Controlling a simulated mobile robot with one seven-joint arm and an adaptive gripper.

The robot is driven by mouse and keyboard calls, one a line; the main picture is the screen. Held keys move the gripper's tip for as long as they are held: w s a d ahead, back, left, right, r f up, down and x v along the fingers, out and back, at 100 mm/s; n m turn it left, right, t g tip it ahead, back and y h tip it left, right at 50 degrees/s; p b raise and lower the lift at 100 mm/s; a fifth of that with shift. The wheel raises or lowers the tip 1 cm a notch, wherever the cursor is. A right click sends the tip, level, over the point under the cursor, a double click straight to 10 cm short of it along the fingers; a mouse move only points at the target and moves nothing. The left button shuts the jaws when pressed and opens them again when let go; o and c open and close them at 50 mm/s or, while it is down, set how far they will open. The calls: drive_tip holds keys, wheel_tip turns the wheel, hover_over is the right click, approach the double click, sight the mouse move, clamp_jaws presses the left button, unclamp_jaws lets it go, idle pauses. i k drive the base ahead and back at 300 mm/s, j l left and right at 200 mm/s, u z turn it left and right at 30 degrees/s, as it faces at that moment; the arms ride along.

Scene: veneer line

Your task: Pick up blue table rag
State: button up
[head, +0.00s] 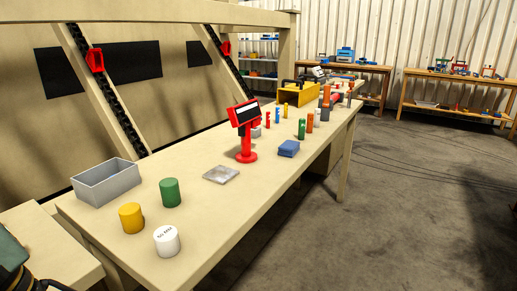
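The blue table rag (288,149) looks like a small folded blue stack. It lies flat on the long table (225,235), near its right-hand edge and to the right of the red stand. Nothing covers it. My gripper is not in view, so its opening and its place relative to the rag do not show.
A red stand with a tilted display (246,140) rises left of the rag. A grey flat plate (221,174), a grey bin (105,181), and green (171,192), yellow (131,217) and white (167,240) cylinders stand nearer. Several small cylinders stand beyond. Floor at right is open.

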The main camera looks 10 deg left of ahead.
sight(289, 148)
drive_tip(key=i+l+u, duration=0.15)
drive_tip(key=u, duration=0.2)
drive_tip(key=i+l+u, duration=0.15)
drive_tip(key=l+u, duration=0.2)
drive_tip(key=i+l+u, duration=0.1)
drive_tip(key=u, duration=0.25)
drive_tip(key=i+l+u, duration=0.2)
drive_tip(key=l, duration=0.4)
drive_tip(key=l+u, duration=0.2)
drive_tip(key=l, duration=0.45)
drive_tip(key=i+l+u, duration=0.1)
drive_tip(key=l, duration=1.55)
drive_tip(key=l+u, duration=0.1)
drive_tip(key=l, duration=1.55)
